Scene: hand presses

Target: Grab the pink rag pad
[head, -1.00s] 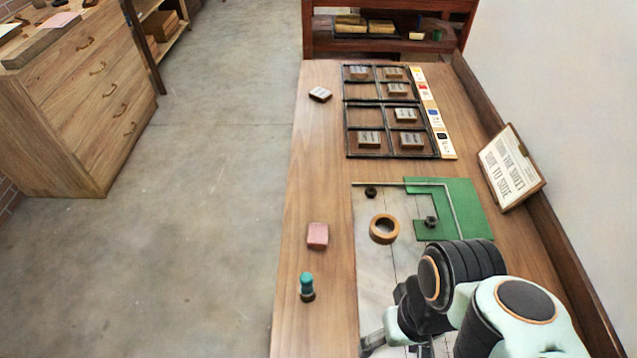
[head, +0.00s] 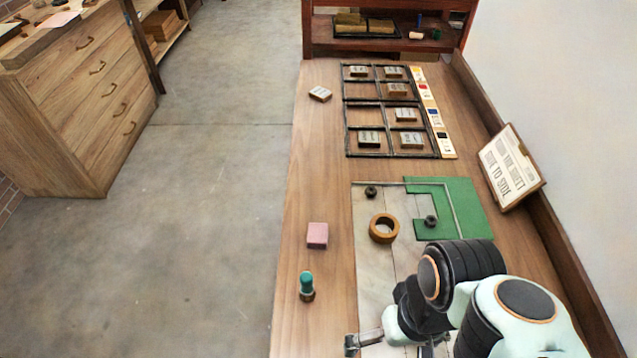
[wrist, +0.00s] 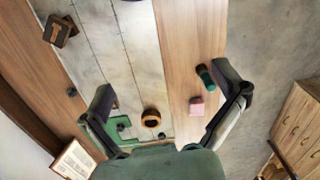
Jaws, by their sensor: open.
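The pink rag pad (head: 317,235) is a small pink block lying on the wooden table near its left edge. It also shows in the wrist view (wrist: 197,106), between the spread fingers and closer to the right one. My gripper (wrist: 168,104) is open and empty, its two fingers wide apart. In the head view my gripper (head: 364,343) is only partly in frame at the bottom, below and to the right of the pad and apart from it.
A wooden ring (head: 384,228) sits on the pale board to the right, beside a green mat (head: 470,212). A divided tray (head: 346,130) of blocks lies farther back. Bare table surrounds the pad's far side.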

